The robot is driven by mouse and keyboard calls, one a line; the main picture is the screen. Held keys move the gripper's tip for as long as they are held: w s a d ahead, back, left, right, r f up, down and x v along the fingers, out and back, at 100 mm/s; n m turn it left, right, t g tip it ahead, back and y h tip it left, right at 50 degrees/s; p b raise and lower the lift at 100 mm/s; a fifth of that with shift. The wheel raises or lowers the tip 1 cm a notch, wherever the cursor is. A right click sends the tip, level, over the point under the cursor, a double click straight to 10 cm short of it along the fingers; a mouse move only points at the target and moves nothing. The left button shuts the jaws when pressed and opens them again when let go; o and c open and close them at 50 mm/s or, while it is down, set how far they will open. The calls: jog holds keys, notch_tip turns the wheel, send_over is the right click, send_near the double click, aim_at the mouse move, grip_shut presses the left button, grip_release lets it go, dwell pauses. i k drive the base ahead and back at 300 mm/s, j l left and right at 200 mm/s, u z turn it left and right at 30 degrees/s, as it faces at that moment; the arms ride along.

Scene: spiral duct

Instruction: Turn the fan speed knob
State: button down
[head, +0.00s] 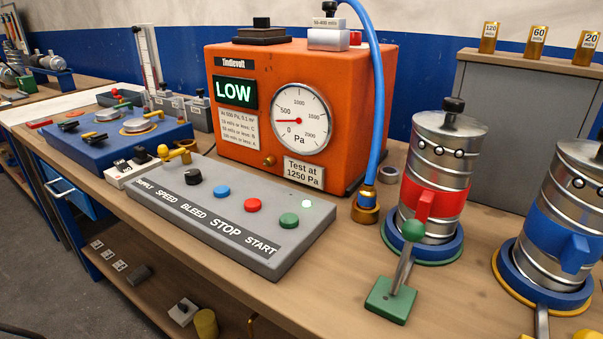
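The speed knob (193,176) is a small round black knob on top of the grey control panel (270,249). It stands between a yellow supply lever (174,155) and a blue button (222,191). The panel's front strip reads SUPPLY, SPEED, BLEED, STOP, START. The knob's pointer direction is too small to tell. A red button (253,204), a green button (289,220) and a lit whitish lamp (306,203) are farther right on the panel. My gripper is not in view.
Behind the panel stands an orange tester (240,150) showing LOW, its dial needle near 250 Pa. A blue hose (378,110) drops to its right. A green-knobbed lever (413,232) and metal canisters (437,158) stand right. A blue box (90,145) stands left.

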aim_at(193, 176)
jog(key=i+j+u, duration=0.15)
jog(key=i, duration=0.25)
jog(key=i+j+u, duration=0.15)
jog(key=i+j, duration=0.15)
jog(key=i, duration=0.1)
